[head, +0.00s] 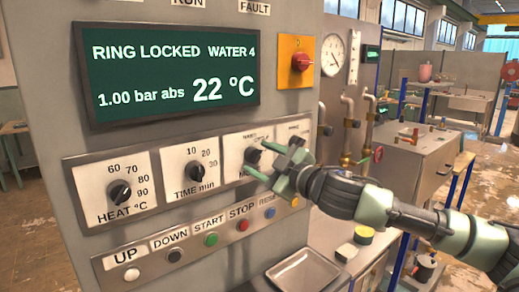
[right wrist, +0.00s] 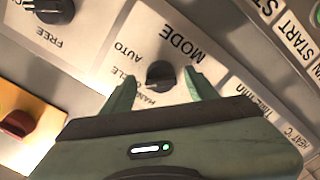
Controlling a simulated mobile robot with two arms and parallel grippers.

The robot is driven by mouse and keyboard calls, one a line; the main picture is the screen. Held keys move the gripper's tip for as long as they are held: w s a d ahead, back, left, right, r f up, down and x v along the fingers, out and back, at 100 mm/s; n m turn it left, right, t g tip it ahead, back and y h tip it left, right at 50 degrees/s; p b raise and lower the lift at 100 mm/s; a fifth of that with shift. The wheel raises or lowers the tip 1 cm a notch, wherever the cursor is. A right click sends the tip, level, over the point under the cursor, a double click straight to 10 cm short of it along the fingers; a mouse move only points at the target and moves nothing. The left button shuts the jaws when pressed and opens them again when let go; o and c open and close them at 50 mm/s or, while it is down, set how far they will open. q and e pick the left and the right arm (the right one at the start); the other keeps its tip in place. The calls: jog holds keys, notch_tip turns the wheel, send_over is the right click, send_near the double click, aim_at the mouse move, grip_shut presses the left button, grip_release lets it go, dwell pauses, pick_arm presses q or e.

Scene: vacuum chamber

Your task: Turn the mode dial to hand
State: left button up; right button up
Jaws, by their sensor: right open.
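The mode dial (right wrist: 160,74) is a black knob on a white plate marked MODE. The labels AUTO, CYCLE and HAND run along one side of it; HAND is partly hidden by a finger. A pale mark on the knob seems to face the HAND side, but I cannot be sure. In the head view the mode dial (head: 252,157) is third in the row. My right gripper (right wrist: 160,90) is open, one finger on each side of the dial, contact not clear. The right gripper also shows in the head view (head: 277,168). My left gripper is out of view.
The heat dial (head: 119,192) and time dial (head: 193,170) sit left of the mode dial, another dial (head: 297,141) right. A button row (head: 211,239) runs below. The display (head: 170,70) reads RING LOCKED. A red knob (head: 301,62) and a metal tray (head: 304,272) are nearby.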

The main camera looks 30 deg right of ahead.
jog(key=shift+w+r, duration=0.1)
jog(key=shift+w, duration=0.25)
grip_shut()
jog(key=shift+n+p, duration=0.3)
jog(key=shift+n, duration=0.1)
jog(key=n+p, duration=0.1)
jog(key=n, duration=0.2)
jog(key=shift+p, duration=0.4)
jog(key=n+p, duration=0.2)
jog(key=n, duration=0.3)
jog(key=shift+n, duration=0.3)
